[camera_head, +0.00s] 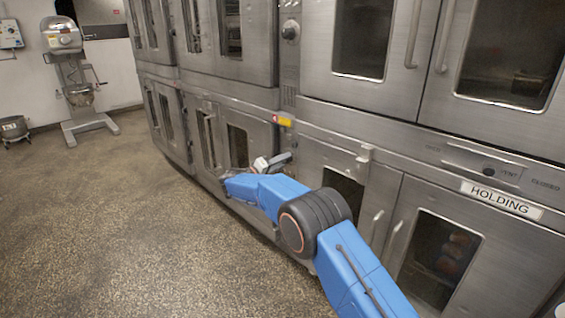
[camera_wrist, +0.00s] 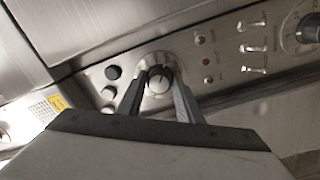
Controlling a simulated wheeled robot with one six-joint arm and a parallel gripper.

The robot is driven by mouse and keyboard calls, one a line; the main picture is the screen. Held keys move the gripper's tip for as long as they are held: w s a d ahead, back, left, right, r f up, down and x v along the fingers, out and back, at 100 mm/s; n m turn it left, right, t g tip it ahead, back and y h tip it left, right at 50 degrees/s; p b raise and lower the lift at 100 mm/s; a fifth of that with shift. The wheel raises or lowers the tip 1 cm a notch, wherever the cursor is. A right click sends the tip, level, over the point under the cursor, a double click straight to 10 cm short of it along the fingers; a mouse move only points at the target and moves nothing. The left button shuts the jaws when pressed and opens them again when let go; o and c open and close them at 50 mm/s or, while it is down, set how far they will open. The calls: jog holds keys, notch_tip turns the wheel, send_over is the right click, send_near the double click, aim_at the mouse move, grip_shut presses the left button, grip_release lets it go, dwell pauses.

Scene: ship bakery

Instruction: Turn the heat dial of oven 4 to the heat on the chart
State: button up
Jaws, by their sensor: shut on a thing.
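A round heat dial (camera_wrist: 159,79) with a dark knob and a pale mark sits on the oven's control panel, in the middle of the wrist view. My gripper (camera_wrist: 160,84) is shut on this knob, one finger on each side. In the head view, my gripper (camera_head: 277,161) reaches the lower oven front, just below a yellow label (camera_head: 281,121) that appears to read 4. The dial is hidden there by my gripper. The dial's scale is too small to read. I see no readable heat chart in either view.
In the wrist view, black buttons (camera_wrist: 113,72) lie left of the dial, with toggle switches (camera_wrist: 252,47) and another dial (camera_wrist: 309,29) to the right. A HOLDING cabinet (camera_head: 501,200) stands at the right. A mixer (camera_head: 72,75) stands far left; the floor (camera_head: 130,230) is clear.

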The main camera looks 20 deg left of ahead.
jog(key=shift+d+m, duration=0.1)
jog(key=shift+m, duration=0.2)
jog(key=o, duration=1)
jog(key=shift+c, duration=0.2)
jog(key=v, duration=1.7)
jog(key=shift+s, duration=0.15)
